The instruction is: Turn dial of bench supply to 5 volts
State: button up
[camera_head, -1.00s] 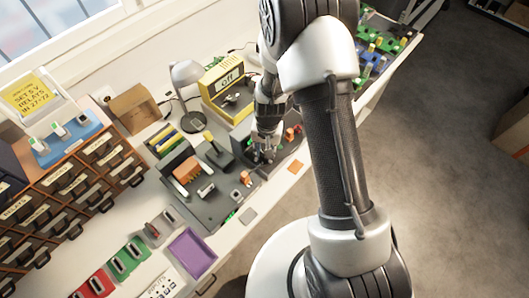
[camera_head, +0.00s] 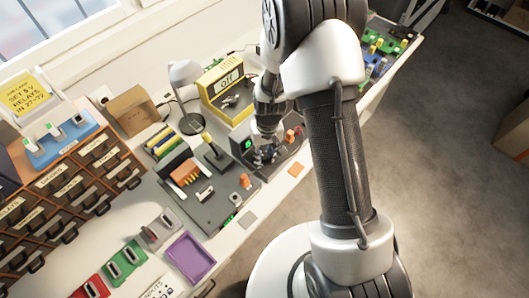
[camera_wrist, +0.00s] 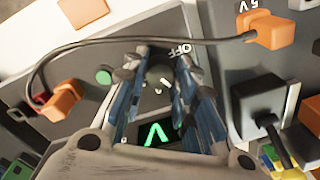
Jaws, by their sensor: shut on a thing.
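The bench supply (camera_head: 247,161) is a dark box on the workbench with a green-lit display (camera_head: 248,144). In the wrist view the display (camera_wrist: 158,137) shows a green character that looks like an upside-down V; the rest is hidden. Its dark round dial (camera_wrist: 160,73) has a small white mark. The label "OFF" (camera_wrist: 180,48) is beside the dial. My gripper (camera_wrist: 158,80) is shut on the dial, one finger on each side. In the head view my gripper (camera_head: 264,150) is low over the supply and hides the dial.
A dark cable runs between orange plugs (camera_wrist: 62,101) (camera_wrist: 272,29), passing close to my fingertips. A green button (camera_wrist: 104,76) is left of the dial. A dark board (camera_head: 222,203) with switches lies to the left.

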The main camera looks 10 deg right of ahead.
aim_at(266, 155)
jog(key=o, duration=1.1)
jog(key=r, duration=1.2)
jog(key=shift+d, duration=0.3)
